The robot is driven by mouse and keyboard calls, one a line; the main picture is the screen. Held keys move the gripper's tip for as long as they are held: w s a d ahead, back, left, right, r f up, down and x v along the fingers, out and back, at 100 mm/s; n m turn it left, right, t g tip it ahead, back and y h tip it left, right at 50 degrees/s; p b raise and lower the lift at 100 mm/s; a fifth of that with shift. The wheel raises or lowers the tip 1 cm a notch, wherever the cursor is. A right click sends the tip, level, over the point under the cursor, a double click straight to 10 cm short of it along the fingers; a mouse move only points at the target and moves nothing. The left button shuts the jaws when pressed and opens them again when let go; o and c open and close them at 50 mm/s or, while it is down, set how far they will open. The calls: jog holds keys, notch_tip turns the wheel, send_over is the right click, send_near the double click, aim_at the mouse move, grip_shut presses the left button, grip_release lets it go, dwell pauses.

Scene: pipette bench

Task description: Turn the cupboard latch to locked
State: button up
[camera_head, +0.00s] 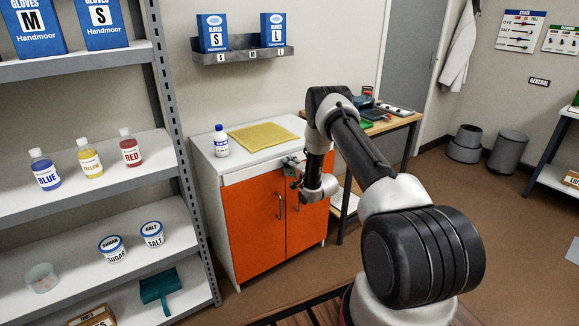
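The cupboard (250,235) has orange doors, a white body and a white top, and stands left of the middle. Its doors look shut, and a vertical metal handle (279,207) shows on the left door. My gripper (290,168) is at the upper part of the doors, near where they meet. I cannot make out the latch; my gripper and wrist cover that area. I cannot tell whether my gripper touches anything or whether its fingers are open.
A yellow mat (263,136) and a white bottle (220,142) are on the cupboard top. A shelf rack (172,120) with bottles and tubs stands close on the left. A wooden-topped table (392,124) stands at the right behind my arm.

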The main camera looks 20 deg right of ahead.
jog(key=shift+o, duration=1.2)
jog(key=shift+s, duration=0.1)
jog(key=v, duration=1.2)
